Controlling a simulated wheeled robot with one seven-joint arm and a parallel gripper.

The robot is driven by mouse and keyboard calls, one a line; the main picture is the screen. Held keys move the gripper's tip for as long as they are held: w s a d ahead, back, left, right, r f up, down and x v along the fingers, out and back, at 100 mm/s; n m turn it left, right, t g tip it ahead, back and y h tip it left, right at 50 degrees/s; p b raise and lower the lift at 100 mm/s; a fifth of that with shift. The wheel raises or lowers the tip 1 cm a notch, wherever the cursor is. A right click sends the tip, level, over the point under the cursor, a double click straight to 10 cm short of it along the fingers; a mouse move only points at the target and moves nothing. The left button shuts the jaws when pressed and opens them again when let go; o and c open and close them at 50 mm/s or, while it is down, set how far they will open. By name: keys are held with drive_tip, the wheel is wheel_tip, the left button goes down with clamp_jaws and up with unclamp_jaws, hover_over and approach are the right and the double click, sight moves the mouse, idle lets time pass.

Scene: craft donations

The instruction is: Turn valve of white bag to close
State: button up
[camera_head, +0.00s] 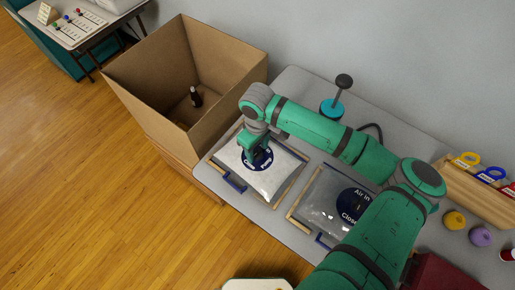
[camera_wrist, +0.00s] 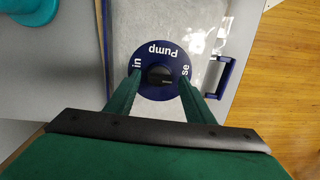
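The white bag (camera_head: 284,178) lies flat in a wooden frame on the grey table in the head view. Its round dark blue valve (camera_head: 262,163) is partly covered by my gripper (camera_head: 255,148). In the wrist view the valve disc (camera_wrist: 161,50) reads "Pump", with "in" and "se" partly visible beside my fingers. A small black knob (camera_wrist: 160,76) is at its centre. My gripper (camera_wrist: 160,78) is open over the disc, one fingertip on either side of the knob, with a gap showing on both sides. Where the knob points is hard to tell.
A second, greyer bag (camera_head: 318,207) with a blue valve lies to the right under my arm. An open cardboard box (camera_head: 156,84) holding a dark bottle (camera_head: 196,97) stands left. A blue-based pump (camera_head: 332,109) stands behind. A wooden rack (camera_head: 476,192) is at right.

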sight(258, 152)
wheel_tip(258, 152, up, 11)
idle(0.7)
drive_tip(key=shift+f, duration=0.1)
